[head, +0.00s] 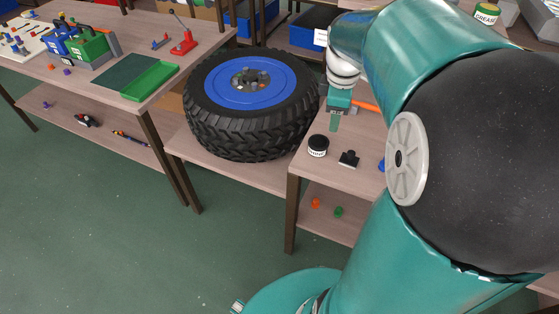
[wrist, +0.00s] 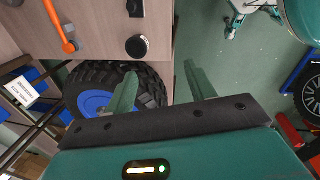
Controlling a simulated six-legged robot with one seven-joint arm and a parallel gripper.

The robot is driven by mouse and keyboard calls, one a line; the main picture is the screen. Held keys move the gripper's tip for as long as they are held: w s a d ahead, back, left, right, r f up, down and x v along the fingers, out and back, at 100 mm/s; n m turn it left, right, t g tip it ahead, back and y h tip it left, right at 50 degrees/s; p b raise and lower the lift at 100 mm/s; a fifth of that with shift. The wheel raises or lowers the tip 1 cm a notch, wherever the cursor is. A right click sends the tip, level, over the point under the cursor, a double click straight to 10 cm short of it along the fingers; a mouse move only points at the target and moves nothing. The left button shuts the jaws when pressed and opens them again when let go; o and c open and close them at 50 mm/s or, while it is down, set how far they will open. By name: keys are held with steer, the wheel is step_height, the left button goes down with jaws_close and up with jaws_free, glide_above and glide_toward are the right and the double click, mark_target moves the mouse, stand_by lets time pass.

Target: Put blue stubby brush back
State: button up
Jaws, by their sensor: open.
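I cannot identify the blue stubby brush for certain. A small blue item (head: 381,165) shows on the right-hand table in the head view, mostly hidden behind my arm; I cannot tell whether it is the brush. My gripper (head: 333,124) hangs above the left part of that table, near a black jar with a white label (head: 318,146). In the wrist view my gripper (wrist: 162,88) has its two fingers wide apart, with nothing between them. The jar (wrist: 139,46) lies beyond the fingers there.
A small black block-like item (head: 348,159) stands beside the jar. An orange-handled tool (head: 366,106) lies behind my gripper. A large tyre with a blue hub (head: 252,100) rests to the left. The left table holds a green tray (head: 150,80) and several tools.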

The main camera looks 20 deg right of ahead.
steer(key=s+a+r+m+t, duration=0.2)
steer(key=s+a+m, duration=0.3)
steer(key=a, duration=0.5)
steer(key=s+a+r+m+t+y, duration=0.1)
steer(key=s+a+m, duration=0.4)
steer(key=a, duration=0.5)
steer(key=shift+s+r+t, duration=0.35)
steer(key=shift+s+t, duration=0.25)
steer(key=shift+s, duration=0.15)
steer(key=shift+d, duration=0.1)
